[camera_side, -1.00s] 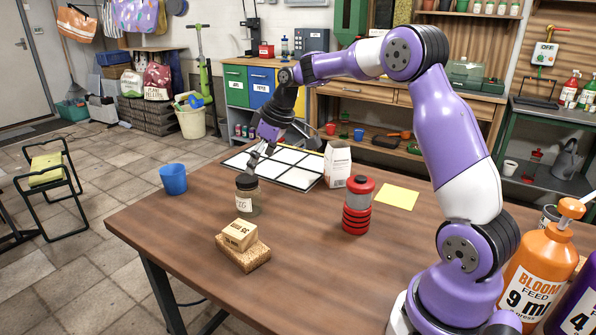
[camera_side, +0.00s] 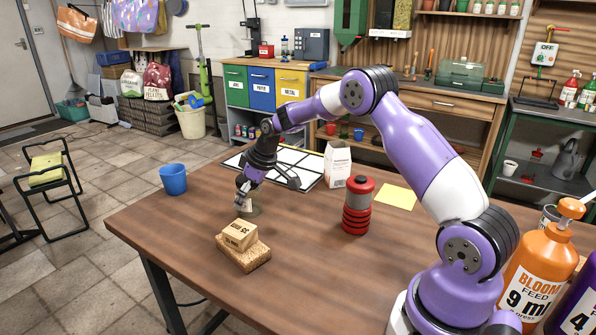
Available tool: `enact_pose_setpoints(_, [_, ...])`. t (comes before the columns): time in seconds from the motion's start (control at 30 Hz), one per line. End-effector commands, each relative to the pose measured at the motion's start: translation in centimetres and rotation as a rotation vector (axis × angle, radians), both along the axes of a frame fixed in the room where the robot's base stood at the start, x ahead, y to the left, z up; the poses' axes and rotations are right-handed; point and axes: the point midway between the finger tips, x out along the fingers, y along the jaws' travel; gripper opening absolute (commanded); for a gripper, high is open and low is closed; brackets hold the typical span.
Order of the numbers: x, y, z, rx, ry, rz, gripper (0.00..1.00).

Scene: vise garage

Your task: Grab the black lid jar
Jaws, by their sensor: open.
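The jar (camera_side: 254,211) stands upright on the wooden table, behind the small box and sponge-like block. Its black lid is hidden behind my gripper now; the lower glass and part of a pale label show. My gripper (camera_side: 243,201) is open and points down at the jar, with its fingers at the height of the jar's upper part. I cannot tell whether the fingers touch the jar or how they sit around it.
A blue cup (camera_side: 173,180) stands left of the jar. A cardboard box (camera_side: 240,234) lies on a tan block (camera_side: 245,256) in front. A red-and-black container (camera_side: 357,205), a white carton (camera_side: 337,165) and a yellow sheet (camera_side: 396,196) are to the right. The white-panelled tray (camera_side: 305,178) lies behind.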

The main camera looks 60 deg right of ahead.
Motion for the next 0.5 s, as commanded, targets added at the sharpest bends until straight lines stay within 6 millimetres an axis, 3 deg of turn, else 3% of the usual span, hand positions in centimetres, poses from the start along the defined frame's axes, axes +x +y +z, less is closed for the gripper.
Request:
enact_pose_setpoints(0.07, [-0.01, 0.00, 0.03, 0.000, 0.000, 0.000, 1.00])
enact_pose_setpoints(0.17, [-0.01, 0.00, 0.04, 0.000, 0.000, 0.000, 0.55])
enact_pose_setpoints(0.2, [-0.02, -0.01, 0.05, 0.000, 0.000, 0.000, 0.35])
enact_pose_setpoints(0.23, [-0.02, -0.01, 0.03, 0.000, 0.000, 0.000, 0.24])
enact_pose_setpoints(0.5, [-0.06, -0.01, 0.01, 0.001, 0.002, -0.001, 0.25])
